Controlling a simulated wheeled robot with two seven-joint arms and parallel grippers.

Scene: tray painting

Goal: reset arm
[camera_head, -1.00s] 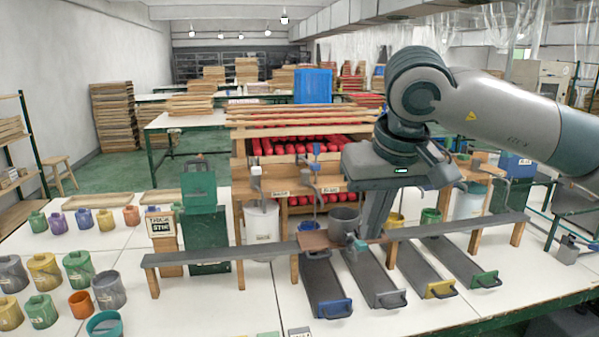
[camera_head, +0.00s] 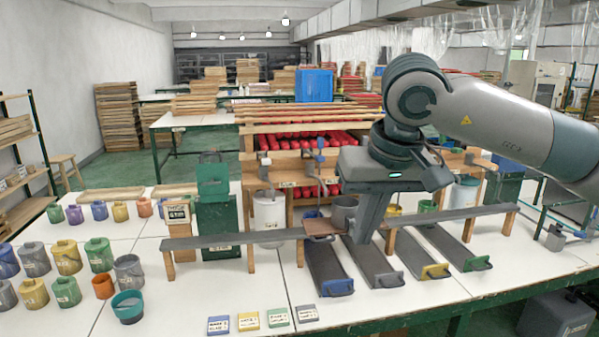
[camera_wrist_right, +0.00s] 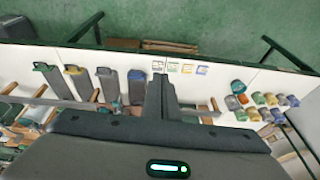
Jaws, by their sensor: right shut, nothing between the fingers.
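My right gripper (camera_head: 362,240) comes in from the right in the head view and points down. Its fingers are shut with nothing between them. They show as dark closed bars in the wrist view (camera_wrist_right: 159,78). It hangs in front of the long grey bench (camera_head: 455,218), just right of a grey pot (camera_head: 341,214) by a brown board (camera_head: 322,228). The fingers overlap the bench in the picture; I cannot tell the gap. My left gripper is not in view.
Dark sloped trays with blue (camera_head: 340,287), grey (camera_head: 389,279), yellow (camera_head: 436,271) and green (camera_head: 478,263) handles lie below the bench. Colored pots (camera_head: 67,257) stand at left. Small labeled cards (camera_head: 248,321) lie at the front edge. The white table (camera_head: 215,285) is clear between.

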